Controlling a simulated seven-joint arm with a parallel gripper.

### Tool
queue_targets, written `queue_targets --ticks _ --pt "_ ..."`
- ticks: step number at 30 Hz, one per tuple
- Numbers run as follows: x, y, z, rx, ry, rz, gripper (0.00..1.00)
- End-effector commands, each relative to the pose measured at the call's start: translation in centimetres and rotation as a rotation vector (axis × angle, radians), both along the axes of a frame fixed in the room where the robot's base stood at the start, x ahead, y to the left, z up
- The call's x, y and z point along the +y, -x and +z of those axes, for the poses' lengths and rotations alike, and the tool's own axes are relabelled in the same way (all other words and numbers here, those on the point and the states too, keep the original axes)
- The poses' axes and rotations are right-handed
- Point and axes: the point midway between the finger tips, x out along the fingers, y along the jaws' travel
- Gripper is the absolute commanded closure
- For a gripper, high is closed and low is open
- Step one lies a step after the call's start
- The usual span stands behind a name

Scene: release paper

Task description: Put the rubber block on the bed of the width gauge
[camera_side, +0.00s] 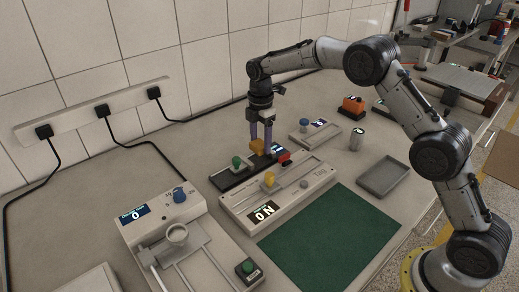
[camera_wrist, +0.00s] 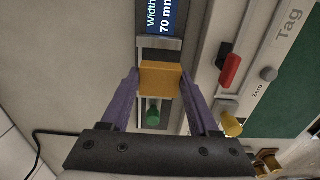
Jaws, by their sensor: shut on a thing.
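My gripper (camera_side: 262,138) points down and is shut on an orange-yellow block, taken as the rubber block (camera_side: 257,146). In the wrist view the block (camera_wrist: 160,78) sits between the two purple fingers. The width gauge (camera_side: 230,181) is a long dark unit with a green knob (camera_side: 237,162). Its display (camera_wrist: 162,15) reads "Width 70 mm" in the wrist view. The block is over the gauge, between the knob and the display. It hides part of the bed. I cannot tell whether the block touches the bed.
A pale force unit (camera_side: 241,213) reading "0 N", with yellow and red parts, lies close alongside the gauge. A green mat (camera_side: 330,232) and grey tray (camera_side: 384,176) are to the right. Another pale instrument (camera_side: 150,236) stands front left. Cables run along the wall.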

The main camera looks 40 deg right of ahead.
Motion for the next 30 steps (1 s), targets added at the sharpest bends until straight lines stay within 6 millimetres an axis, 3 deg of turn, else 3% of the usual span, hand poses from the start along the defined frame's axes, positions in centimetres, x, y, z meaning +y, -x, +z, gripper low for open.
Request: queue_targets --ticks 9,20,21,26,30 --pt "0.0 -0.4 -3.5 0.001 0.000 0.000 0.94" --pt "0.0 -0.4 -3.8 0.000 0.000 0.000 0.94" --pt "0.0 -0.4 -3.9 0.000 0.000 0.000 0.37" --pt "0.0 -0.4 -3.8 0.000 0.000 0.000 0.09" --pt "0.0 -0.4 -3.8 0.000 0.000 0.000 0.09"
